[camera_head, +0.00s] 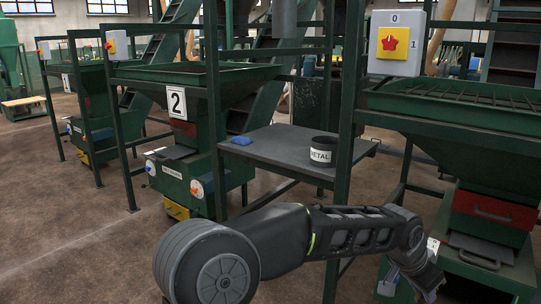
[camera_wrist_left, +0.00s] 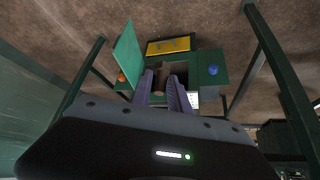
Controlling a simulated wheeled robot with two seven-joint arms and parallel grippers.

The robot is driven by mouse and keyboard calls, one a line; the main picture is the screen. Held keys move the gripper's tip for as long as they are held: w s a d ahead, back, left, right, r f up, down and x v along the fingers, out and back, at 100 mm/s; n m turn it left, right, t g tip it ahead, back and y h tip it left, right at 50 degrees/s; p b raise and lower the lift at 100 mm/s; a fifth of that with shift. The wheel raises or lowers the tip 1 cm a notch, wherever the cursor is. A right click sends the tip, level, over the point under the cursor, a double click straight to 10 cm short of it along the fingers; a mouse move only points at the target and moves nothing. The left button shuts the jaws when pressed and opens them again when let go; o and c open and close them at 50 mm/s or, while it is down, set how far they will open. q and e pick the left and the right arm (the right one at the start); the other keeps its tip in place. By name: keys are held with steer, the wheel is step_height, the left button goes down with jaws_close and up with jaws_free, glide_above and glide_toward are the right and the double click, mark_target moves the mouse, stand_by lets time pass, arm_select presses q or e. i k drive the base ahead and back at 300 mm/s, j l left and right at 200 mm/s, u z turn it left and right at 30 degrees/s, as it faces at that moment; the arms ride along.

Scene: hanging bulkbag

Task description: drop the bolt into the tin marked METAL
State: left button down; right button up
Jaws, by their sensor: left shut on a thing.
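The tin marked METAL (camera_head: 321,155) is a dark open can with a white label. It stands upright near the right end of the grey table (camera_head: 280,147) in the head view. My left gripper (camera_head: 411,284) is low at the lower right, beside the front of the right machine, below and apart from the tin. In the left wrist view my left gripper (camera_wrist_left: 164,88) has a small brownish thing between its purple-grey fingers, and it is shut on it. This looks like the bolt, but its shape is unclear. My right gripper is not in view.
A blue cloth-like thing (camera_head: 241,140) lies on the table's left part. A green post (camera_head: 345,130) stands just right of the tin. Green hopper machines stand left and right. The left wrist view shows a green box with a yellow front panel (camera_wrist_left: 170,45) beyond the fingers.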

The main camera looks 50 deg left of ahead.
mark_target(327, 166)
steer(key=u, duration=1.4)
steer(key=i+l, duration=0.15)
steer(key=i, duration=0.75)
